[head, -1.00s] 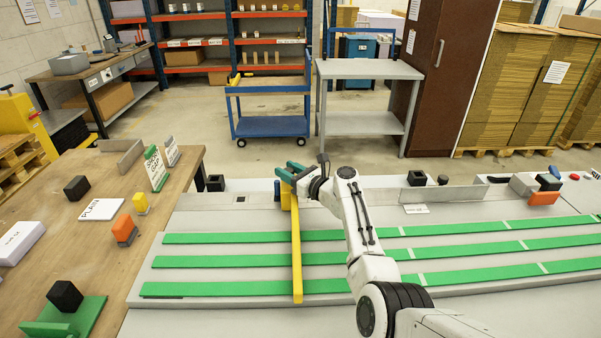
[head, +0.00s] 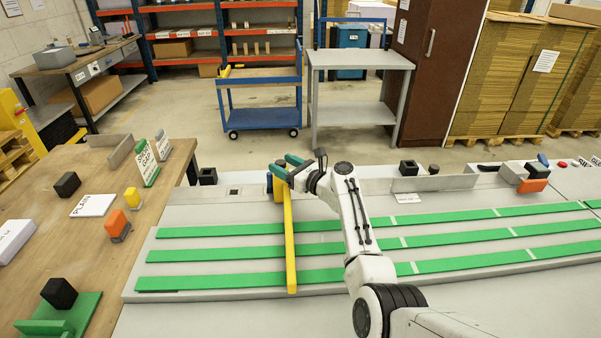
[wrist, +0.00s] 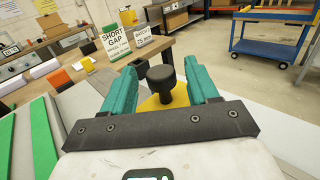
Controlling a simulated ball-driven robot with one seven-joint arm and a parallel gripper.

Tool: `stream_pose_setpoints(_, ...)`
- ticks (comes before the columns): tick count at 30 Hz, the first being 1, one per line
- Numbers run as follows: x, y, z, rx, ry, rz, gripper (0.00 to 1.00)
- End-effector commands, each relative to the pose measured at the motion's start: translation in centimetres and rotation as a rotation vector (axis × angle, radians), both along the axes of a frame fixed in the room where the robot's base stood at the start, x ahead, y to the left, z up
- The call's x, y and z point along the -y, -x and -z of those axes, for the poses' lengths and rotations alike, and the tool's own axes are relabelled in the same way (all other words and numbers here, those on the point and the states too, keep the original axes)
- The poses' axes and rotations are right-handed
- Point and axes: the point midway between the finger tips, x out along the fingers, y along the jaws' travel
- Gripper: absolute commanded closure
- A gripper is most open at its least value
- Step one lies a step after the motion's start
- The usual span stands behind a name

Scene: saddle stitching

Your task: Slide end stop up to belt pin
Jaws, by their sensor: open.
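The end stop is a long yellow bar (head: 290,250) lying across the green belts (head: 215,255) near their left ends. Its far end carries a black knob, seen in the wrist view (wrist: 161,84) on a yellow plate (wrist: 160,105). My gripper (head: 283,166) is at this far end. In the wrist view its teal fingers (wrist: 160,72) stand open on either side of the knob, with visible gaps. I cannot make out a belt pin for certain in either view.
A wooden table (head: 100,240) at left holds a SHORT GAP sign (head: 147,163), a PLAIN card (head: 93,205) and several blocks. A grey rail (head: 433,183) and black block (head: 408,168) sit along the belt bed's back edge. A blue cart (head: 262,120) stands behind.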

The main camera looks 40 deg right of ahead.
Motion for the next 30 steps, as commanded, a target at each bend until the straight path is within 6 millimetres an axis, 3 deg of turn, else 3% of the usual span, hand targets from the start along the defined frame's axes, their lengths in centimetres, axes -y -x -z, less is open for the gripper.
stream_pose_setpoints(9,1.0,5.3,0.1,-0.002,0.002,0.001,0.41)
stream_pose_setpoints(15,1.4,7.8,0.1,-0.001,0.002,0.0,0.41)
stream_pose_setpoints(30,1.6,8.7,0.0,-0.001,0.001,-0.001,0.41)
